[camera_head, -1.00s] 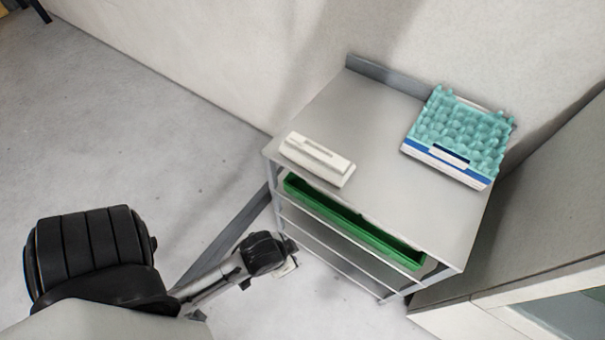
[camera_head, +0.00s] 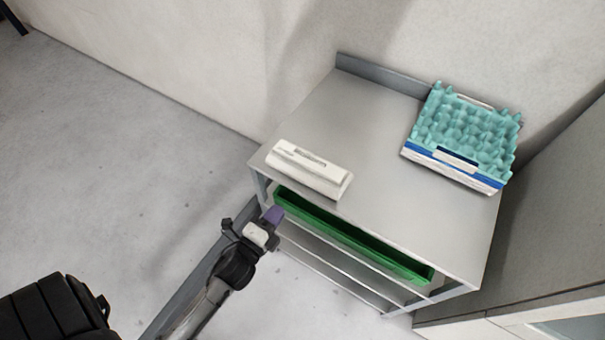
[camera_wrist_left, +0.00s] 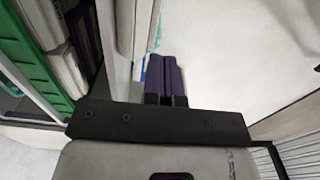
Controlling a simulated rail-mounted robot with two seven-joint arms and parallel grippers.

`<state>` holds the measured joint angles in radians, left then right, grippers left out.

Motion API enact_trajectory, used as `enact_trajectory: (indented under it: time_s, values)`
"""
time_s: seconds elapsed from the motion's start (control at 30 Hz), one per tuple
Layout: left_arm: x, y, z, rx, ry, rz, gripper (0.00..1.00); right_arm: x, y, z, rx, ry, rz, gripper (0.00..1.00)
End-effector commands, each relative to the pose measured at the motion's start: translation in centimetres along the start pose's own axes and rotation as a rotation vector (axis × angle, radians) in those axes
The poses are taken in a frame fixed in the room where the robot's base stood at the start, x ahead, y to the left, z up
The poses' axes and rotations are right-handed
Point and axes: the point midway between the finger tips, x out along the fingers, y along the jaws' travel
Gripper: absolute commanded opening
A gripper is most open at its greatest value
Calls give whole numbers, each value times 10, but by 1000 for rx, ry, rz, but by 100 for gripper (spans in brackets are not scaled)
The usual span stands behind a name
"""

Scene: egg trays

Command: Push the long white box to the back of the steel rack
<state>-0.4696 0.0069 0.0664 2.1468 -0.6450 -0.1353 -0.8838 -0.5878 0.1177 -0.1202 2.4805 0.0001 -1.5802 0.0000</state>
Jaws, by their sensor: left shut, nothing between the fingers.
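The long white box (camera_head: 308,172) lies on the top of the steel rack (camera_head: 400,215), along its front edge at the left end. Bare steel top lies behind it, up to the raised back edge. My left gripper (camera_head: 273,215) is shut and empty, in front of the rack and below the box in the picture, apart from it. In the left wrist view its purple fingers (camera_wrist_left: 166,75) are together, and a pale upright shape beside them looks like the box, partly cut off. My right gripper is not in view.
A teal egg tray stack (camera_head: 465,130) in a blue-and-white carton sits at the back right of the top. A green bin (camera_head: 350,235) is on the shelf below; it also shows in the left wrist view (camera_wrist_left: 40,65). A wall stands behind, a cabinet at right.

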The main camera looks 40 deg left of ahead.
Motion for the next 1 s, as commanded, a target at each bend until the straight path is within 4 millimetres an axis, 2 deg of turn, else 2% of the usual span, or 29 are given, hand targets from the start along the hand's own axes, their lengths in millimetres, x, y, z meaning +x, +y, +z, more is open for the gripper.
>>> enact_trajectory:
  time_s: [0.17,0.5,0.7,1.0]
  values:
    - [19,-1,0,14,0,-2,0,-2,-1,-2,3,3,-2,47]
    - [82,-1,0,13,-1,0,0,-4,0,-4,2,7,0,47]
    - [112,-1,0,11,-2,1,0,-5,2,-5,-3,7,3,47]
    - [136,0,0,10,-2,2,0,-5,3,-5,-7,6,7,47]
